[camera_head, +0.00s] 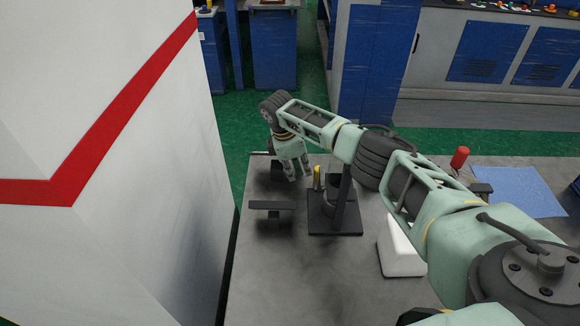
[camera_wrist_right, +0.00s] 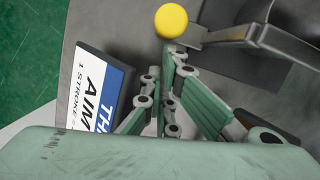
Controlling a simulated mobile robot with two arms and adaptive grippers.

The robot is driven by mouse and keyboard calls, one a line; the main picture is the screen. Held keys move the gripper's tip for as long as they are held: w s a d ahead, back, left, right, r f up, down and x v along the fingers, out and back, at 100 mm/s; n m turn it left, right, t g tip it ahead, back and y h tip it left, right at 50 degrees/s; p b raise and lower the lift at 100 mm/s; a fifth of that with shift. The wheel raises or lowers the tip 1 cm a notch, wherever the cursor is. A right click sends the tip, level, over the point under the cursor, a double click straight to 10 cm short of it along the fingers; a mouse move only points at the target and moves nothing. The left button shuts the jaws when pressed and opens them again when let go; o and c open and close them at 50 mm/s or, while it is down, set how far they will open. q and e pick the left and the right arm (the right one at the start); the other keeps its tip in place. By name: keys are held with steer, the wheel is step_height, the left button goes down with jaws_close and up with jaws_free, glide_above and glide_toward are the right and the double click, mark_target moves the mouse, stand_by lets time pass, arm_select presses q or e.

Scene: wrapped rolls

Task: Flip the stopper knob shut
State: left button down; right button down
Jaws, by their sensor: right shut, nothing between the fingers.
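The stopper's yellow knob (camera_head: 318,178) stands up beside a dark post on a black base plate (camera_head: 335,226). In the right wrist view the round yellow knob (camera_wrist_right: 171,21) sits at the end of a grey metal lever (camera_wrist_right: 230,34). My right gripper (camera_head: 300,176) is just left of the knob. In the wrist view its fingers (camera_wrist_right: 172,52) are shut and empty, with their tips right by the knob; I cannot tell whether they touch it. My left gripper is not in view.
A small black stand (camera_head: 270,206) is at the left of the grey table (camera_head: 285,285). A white block (camera_head: 400,250), a red-handled item (camera_head: 459,158) and a blue sheet (camera_head: 518,190) lie to the right. A large white panel (camera_head: 100,130) rises at the left.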

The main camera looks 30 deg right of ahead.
mark_target(315, 171)
steer(key=shift+f, duration=0.1)
